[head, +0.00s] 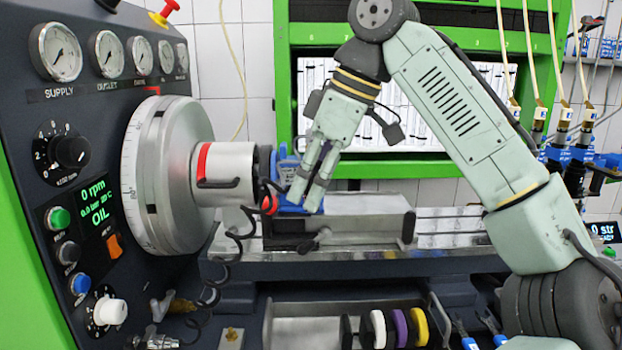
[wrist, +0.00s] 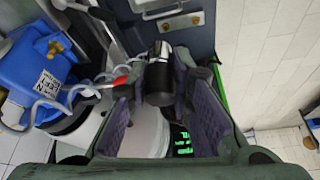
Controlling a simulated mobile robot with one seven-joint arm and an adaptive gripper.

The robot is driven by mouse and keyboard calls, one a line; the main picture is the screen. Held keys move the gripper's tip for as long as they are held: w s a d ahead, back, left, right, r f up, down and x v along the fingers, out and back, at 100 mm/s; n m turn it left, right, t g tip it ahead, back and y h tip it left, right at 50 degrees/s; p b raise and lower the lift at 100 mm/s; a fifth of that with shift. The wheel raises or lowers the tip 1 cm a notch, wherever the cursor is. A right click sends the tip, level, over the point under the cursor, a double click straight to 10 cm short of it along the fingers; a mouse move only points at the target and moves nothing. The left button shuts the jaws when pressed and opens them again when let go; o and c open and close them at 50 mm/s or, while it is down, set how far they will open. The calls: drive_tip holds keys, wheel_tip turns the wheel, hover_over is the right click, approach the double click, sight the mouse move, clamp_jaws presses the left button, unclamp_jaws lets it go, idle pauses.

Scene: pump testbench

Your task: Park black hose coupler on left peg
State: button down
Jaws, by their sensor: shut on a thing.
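My gripper (head: 307,202) points down in front of the blue pump (head: 287,172) in the head view. In the wrist view, the two purple-padded fingers of my gripper (wrist: 158,90) are closed on the black hose coupler (wrist: 159,80), a short dark cylinder with a lighter band at its upper end. In the head view I cannot make out the coupler behind the fingers.
The large silver drum (head: 165,175) and the gauge panel (head: 75,120) stand at the left. A coiled black hose (head: 213,293) hangs below. A tray (head: 300,332) with colored discs sits under the bench. A red fitting (wrist: 120,81) lies close left of the coupler.

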drive_tip(key=shift+r+p, duration=0.35)
drive_tip(key=shift+p, duration=0.25)
drive_tip(key=s+a, duration=0.3)
drive_tip(key=a, duration=0.4)
drive_tip(key=s+a, duration=0.3)
drive_tip(key=a, duration=0.5)
drive_tip(key=shift+s+a+f+p, duration=0.2)
drive_tip(key=shift+s+f+p, duration=0.05)
drive_tip(key=shift+p, duration=0.05)
drive_tip(key=shift+f, duration=0.15)
